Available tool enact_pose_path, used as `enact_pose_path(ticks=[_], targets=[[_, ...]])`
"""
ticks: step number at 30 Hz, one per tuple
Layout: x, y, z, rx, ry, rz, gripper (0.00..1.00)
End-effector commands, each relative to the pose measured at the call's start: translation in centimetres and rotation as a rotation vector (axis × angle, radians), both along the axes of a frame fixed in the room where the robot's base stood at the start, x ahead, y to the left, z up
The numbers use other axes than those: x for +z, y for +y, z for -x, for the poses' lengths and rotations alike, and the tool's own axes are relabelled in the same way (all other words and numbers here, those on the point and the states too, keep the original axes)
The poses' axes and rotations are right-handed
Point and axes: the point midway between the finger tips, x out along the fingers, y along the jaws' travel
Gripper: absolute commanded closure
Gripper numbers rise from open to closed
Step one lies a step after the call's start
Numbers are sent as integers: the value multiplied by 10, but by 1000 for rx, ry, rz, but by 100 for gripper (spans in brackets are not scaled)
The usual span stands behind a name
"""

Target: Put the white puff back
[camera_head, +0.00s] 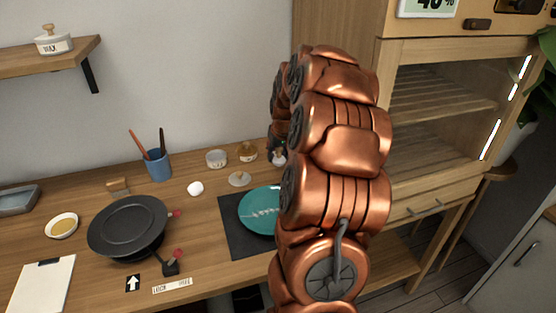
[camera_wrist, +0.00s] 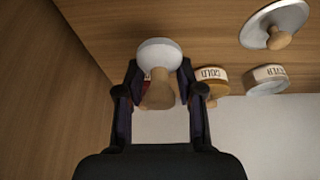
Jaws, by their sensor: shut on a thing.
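My gripper (camera_wrist: 160,95) is shut on a white, round-ended piece with a wooden knob (camera_wrist: 158,55), knob toward the wrist camera. In the head view its white end (camera_head: 279,158) shows small beside my arm, right of the jars. A small white ball (camera_head: 195,188) lies on the table. I cannot tell whether the ball or the held piece is the white puff. A gold-filled jar (camera_head: 247,152) and a pale-filled jar (camera_head: 216,158) stand open near the wall. A white lid with a wooden knob (camera_head: 239,179) lies in front of them, also in the wrist view (camera_wrist: 275,22).
A teal plate (camera_head: 258,212) lies on a dark mat (camera_head: 232,225), partly behind my arm. A black pan-like dish (camera_head: 128,225), a blue brush cup (camera_head: 158,165) and a yellow-filled bowl (camera_head: 62,226) stand left. A wooden cabinet (camera_head: 440,145) rises at right.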

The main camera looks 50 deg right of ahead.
Motion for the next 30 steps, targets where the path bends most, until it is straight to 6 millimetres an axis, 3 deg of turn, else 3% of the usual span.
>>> enact_pose_path(ticks=[7, 20, 21, 27, 30], targets=[[-24, 0, 1, 0, 0, 0, 91], [-31, 0, 0, 0, -2, 1, 91], [-30, 0, 0, 0, -1, 0, 60], [-30, 0, 0, 0, -1, 0, 39], [-30, 0, 0, 0, -1, 0, 38]])
